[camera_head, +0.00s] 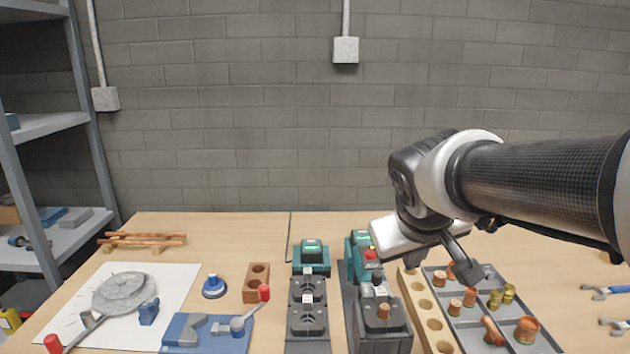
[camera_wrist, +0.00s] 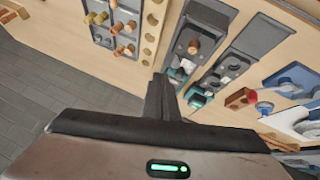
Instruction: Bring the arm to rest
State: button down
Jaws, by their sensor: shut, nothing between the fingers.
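My arm reaches in from the right in the head view. The fingers appear clear of the bench top and the parts below.
Copper and brass fittings (camera_head: 526,330) sit in the tray. A blue tool (camera_head: 205,333) lies further left. Metal shelves (camera_head: 55,122) stand at far left.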

jog(key=s+a+f+m+g+y, duration=0.1)
jog(key=s+a+f+m+y, duration=0.15)
jog(key=s, duration=1.15)
notch_tip(320, 180, up, 15)
jog(key=p, duration=1.6)
jog(key=shift+s+a, duration=0.25)
jog(key=shift+s, duration=0.1)
jog(key=shift+n, duration=0.25)
